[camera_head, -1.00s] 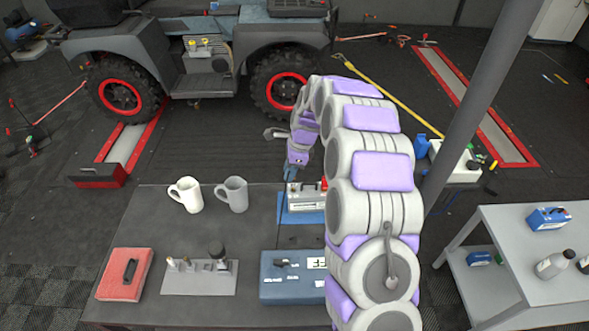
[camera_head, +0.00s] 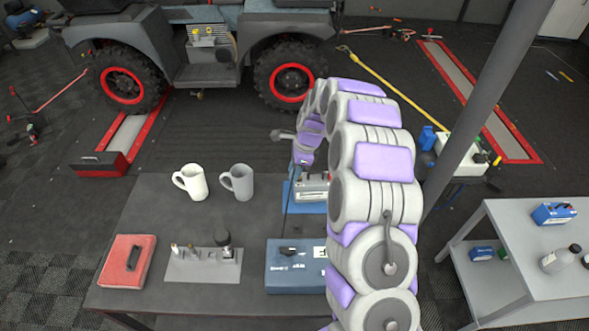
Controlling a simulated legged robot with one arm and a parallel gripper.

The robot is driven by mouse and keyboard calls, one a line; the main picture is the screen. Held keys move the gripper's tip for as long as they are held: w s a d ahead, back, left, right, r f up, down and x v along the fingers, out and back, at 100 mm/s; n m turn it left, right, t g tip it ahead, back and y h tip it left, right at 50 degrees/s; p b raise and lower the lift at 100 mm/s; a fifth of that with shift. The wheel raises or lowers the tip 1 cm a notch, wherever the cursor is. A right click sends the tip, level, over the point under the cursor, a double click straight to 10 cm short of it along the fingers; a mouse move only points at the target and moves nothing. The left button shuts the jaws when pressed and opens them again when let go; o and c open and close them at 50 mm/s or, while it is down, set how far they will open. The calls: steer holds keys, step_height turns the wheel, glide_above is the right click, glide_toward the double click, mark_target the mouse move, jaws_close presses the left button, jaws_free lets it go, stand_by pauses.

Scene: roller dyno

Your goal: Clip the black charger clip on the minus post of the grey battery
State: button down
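The grey battery (camera_head: 312,192) sits on a blue tray (camera_head: 291,204) at the back right of the dark table, partly hidden by my arm. My gripper (camera_head: 298,172) points down at the battery's back left corner. Its fingertips are small and partly lost against the battery, so I cannot tell whether they are open or shut, or touch a post. A thin dark cable (camera_head: 286,212) runs from near my gripper down to the blue charger box (camera_head: 283,281) at the front. I cannot make out the charger clip or the minus post.
A white mug (camera_head: 194,183) and a grey mug (camera_head: 241,182) stand left of the battery. A red case (camera_head: 123,262) and a grey plate with fittings (camera_head: 187,268) lie in front. A pole (camera_head: 485,110) and a grey side table (camera_head: 510,240) stand right.

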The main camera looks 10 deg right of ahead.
steer(key=shift+d+r+p, duration=0.15)
steer(key=shift+d+p, duration=0.3)
steer(key=shift+d, duration=0.8)
steer(key=shift+a, duration=0.55)
steer(key=shift+d, duration=0.45)
steer(key=shift+a+p, duration=0.6)
steer(key=shift+p, duration=0.1)
steer(key=shift+d, duration=0.25)
steer(key=shift+a+f+p, duration=0.3)
steer(key=shift+a+p, duration=0.05)
steer(key=shift+p, duration=0.2)
steer(key=shift+f+p, duration=0.5)
steer(key=shift+p, duration=0.5)
steer(key=shift+p, duration=0.5)
